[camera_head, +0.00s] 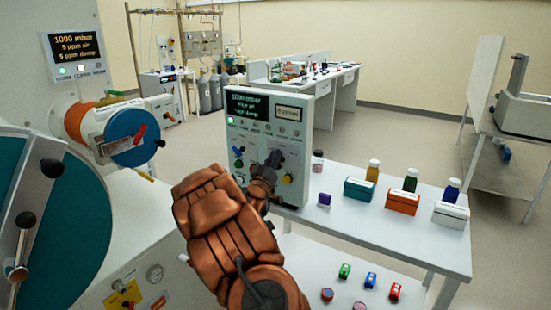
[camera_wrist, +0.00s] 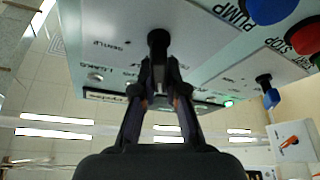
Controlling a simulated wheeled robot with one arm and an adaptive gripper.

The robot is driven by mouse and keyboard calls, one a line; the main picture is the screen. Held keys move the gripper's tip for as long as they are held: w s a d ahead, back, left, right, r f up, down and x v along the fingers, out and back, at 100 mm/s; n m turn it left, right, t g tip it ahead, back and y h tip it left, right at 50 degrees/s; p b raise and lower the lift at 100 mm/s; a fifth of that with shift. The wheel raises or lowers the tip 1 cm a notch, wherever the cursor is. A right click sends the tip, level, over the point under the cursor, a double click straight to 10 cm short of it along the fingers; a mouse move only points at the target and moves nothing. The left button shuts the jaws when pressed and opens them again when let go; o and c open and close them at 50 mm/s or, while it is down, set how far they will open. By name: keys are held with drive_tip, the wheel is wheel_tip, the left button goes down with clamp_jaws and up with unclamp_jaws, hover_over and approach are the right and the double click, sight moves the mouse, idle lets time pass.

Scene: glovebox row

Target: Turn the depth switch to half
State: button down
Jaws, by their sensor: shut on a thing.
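The pale control box (camera_head: 237,137) stands on the white table, with a dark screen and several knobs on its front. In the wrist view its panel (camera_wrist: 105,25) fills the top. My gripper (camera_head: 270,165) is at the right part of the panel. In the wrist view my gripper (camera_wrist: 160,75) has both fingers closed around a black knob (camera_wrist: 158,40), in the place of the depth switch. A label reading like "GENTLE" is beside it. The knob's pointer and the half mark are hidden or unreadable.
Blue (camera_wrist: 270,8) and red (camera_wrist: 305,38) buttons are near "PUMP" and "STOP" in the wrist view. A yellow knob (camera_head: 287,179) is close to my gripper. Boxes with bottles, such as the orange box (camera_head: 402,201), stand right. The glovebox port (camera_head: 130,135) is left.

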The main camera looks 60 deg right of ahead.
drive_tip(key=shift+f, duration=0.15)
drive_tip(key=c, duration=1.2)
unclamp_jaws()
drive_tip(key=shift+a, duration=0.15)
drive_tip(key=v, duration=1.1)
drive_tip(key=shift+s+a, duration=0.15)
drive_tip(key=shift+a, duration=0.15)
drive_tip(key=shift+f, duration=0.1)
